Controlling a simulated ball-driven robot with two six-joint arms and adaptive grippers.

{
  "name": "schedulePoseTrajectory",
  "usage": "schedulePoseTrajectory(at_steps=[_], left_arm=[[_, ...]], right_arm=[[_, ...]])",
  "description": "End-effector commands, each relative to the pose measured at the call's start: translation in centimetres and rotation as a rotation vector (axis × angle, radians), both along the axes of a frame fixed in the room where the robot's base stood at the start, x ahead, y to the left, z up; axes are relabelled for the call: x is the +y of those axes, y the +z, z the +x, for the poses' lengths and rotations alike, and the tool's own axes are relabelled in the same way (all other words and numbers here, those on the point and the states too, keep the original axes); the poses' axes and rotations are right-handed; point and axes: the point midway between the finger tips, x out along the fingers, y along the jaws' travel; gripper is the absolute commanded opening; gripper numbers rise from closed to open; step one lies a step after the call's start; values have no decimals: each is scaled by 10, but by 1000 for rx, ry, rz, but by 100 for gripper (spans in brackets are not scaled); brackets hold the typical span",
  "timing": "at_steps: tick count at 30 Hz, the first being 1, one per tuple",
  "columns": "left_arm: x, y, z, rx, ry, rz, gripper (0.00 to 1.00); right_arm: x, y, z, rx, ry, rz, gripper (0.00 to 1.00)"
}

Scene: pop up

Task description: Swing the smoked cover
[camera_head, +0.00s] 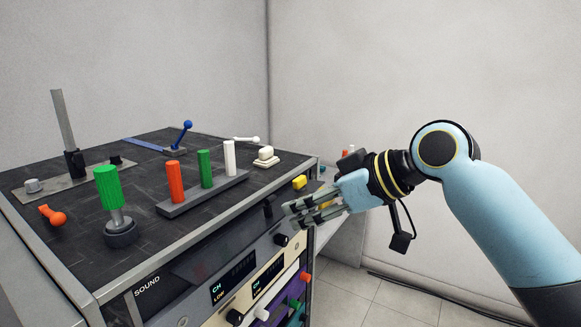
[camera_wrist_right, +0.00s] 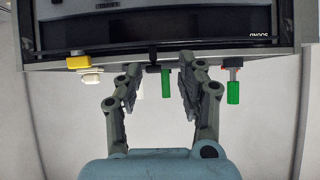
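The smoked cover looks like the dark glossy panel (camera_head: 195,270) on the front of the rack, marked SOUND. In the right wrist view the dark panel (camera_wrist_right: 110,32) shows upside down along the top. A small black tab (camera_head: 268,207) sits at the rack's upper front edge; it also shows in the right wrist view (camera_wrist_right: 153,68). My right gripper (camera_head: 302,210) is just right of the tab, pointing toward the rack. In the right wrist view its two fingers (camera_wrist_right: 158,88) are apart, with nothing held between them. My left gripper is not in view.
The rack top (camera_head: 150,230) carries a green knob (camera_head: 108,188), red, green and white upright handles (camera_head: 205,168), and a blue lever (camera_head: 187,126). A yellow block (camera_head: 300,182) sits at the right edge. Black knobs (camera_head: 235,317) stick out below. Floor at right is mostly clear.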

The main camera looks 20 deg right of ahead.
Motion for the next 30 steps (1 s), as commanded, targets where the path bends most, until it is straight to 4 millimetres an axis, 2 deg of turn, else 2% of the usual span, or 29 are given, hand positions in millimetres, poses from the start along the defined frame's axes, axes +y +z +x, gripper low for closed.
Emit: schedulePoseTrajectory(at_steps=[1, 3, 5, 11, 24, 25, 30], left_arm=[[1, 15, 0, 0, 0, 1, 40], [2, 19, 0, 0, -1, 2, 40], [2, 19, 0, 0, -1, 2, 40], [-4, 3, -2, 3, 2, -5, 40], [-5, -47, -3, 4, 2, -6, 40], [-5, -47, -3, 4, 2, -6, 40], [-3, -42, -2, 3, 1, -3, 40]], right_arm=[[-2, 22, 4, -17, -1, -6, 38], [-3, 33, 9, -29, -2, -8, 38], [-3, 35, 11, -33, -3, -8, 38], [5, 23, 21, -37, -4, -5, 38], [39, -15, 64, -34, -3, -5, 38], [40, -14, 65, -34, -3, -6, 37], [38, -10, 64, -35, -4, -9, 15]])
